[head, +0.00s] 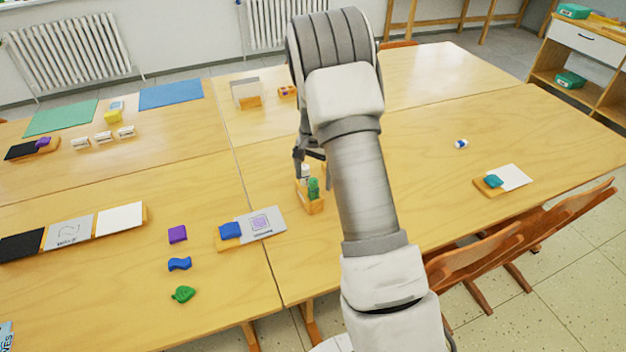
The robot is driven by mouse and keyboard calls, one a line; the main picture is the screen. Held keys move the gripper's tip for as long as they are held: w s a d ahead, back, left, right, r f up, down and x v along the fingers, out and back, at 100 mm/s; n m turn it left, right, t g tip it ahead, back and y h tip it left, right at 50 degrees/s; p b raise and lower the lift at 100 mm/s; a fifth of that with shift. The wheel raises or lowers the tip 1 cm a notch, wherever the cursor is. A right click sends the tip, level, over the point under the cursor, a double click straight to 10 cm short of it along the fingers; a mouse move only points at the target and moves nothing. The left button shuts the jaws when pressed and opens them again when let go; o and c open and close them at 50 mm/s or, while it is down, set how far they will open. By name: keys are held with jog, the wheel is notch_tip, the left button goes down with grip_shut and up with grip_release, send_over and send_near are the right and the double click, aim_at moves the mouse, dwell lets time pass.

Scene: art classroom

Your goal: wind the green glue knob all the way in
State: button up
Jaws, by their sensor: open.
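A small wooden holder (315,208) stands on the table in the middle of the head view. A green upright piece (313,187) stands in it, which looks like the green glue; its knob is too small to make out. A white piece (305,172) shows just behind the green one. My gripper (309,160) is open, with its dark fingers pointing down at the back of the holder, close to the white piece. I cannot tell whether the fingers touch anything. My arm hides the table just right of the holder.
Left of the holder lie a blue block on a printed card (260,224), a purple block (177,234), a blue wavy piece (179,264) and a green leaf piece (184,294). A wooden card stand (246,94) is behind. Chairs (480,255) line the front right edge. The right tabletop is mostly clear.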

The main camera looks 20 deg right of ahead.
jog(key=shift+r+p, duration=1.95)
jog(key=shift+r, duration=1.1)
jog(key=shift+r, duration=0.1)
jog(key=s+a+r+n+t, duration=0.1)
jog(key=s+a+r+n, duration=0.15)
jog(key=s+r, duration=0.55)
jog(key=s+a+r+n+t, duration=0.2)
jog(key=s+a+r, duration=0.15)
jog(key=r, duration=0.75)
jog(key=s+a+r+n+t, duration=0.1)
jog(key=s+a+r+n, duration=0.1)
jog(key=s, duration=0.7)
jog(key=s+a+r+n+t, duration=0.1)
jog(key=s+a+r+n, duration=0.2)
jog(key=s, duration=0.6)
jog(key=shift+s+n+t, duration=0.3)
jog(key=shift+s+n, duration=0.05)
jog(key=shift+s, duration=0.05)
jog(key=shift+a, duration=0.2)
